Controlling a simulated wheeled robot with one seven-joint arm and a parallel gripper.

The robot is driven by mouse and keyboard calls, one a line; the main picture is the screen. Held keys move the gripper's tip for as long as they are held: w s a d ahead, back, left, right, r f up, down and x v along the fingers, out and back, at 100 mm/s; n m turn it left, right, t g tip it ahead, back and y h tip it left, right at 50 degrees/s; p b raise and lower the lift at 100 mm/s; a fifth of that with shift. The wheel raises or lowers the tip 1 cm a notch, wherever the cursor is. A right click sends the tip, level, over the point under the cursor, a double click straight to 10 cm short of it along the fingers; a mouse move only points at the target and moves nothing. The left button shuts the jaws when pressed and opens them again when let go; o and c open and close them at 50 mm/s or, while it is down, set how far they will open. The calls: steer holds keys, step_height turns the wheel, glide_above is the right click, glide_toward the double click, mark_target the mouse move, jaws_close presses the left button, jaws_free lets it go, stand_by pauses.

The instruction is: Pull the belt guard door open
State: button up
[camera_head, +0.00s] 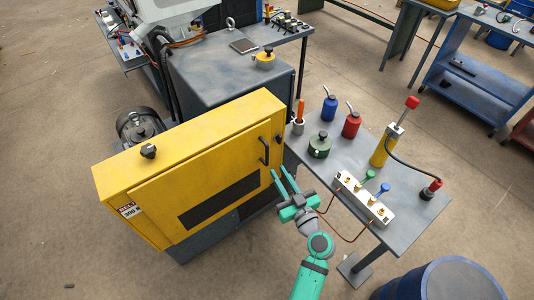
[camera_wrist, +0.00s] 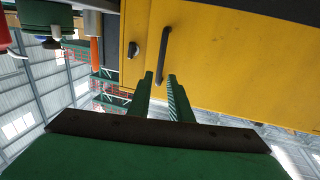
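The belt guard door (camera_head: 215,180) is the large yellow front panel of the guard box, with a dark slot in it. It looks closed. Its black bar handle (camera_head: 264,150) is near the right edge, and it also shows in the wrist view (camera_wrist: 163,55). A small black latch knob (camera_head: 279,139) sits beside the handle, seen too in the wrist view (camera_wrist: 133,50). My gripper (camera_head: 279,178) is open and empty, a little in front of and below the handle. In the wrist view its two green fingers (camera_wrist: 160,80) point at the handle, apart from it.
A grey side table (camera_head: 410,205) to the right holds a white valve manifold (camera_head: 363,198), a yellow pump cylinder (camera_head: 385,146), oil cans and a green pot. A blue barrel (camera_head: 450,283) stands at the lower right. The floor in front of the door is clear.

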mark_target(267, 163)
steer(key=x, duration=1)
steer(key=shift+w+a+f, duration=0.1)
steer(key=shift+w, duration=0.1)
steer(key=shift+c, duration=0.4)
jaws_close()
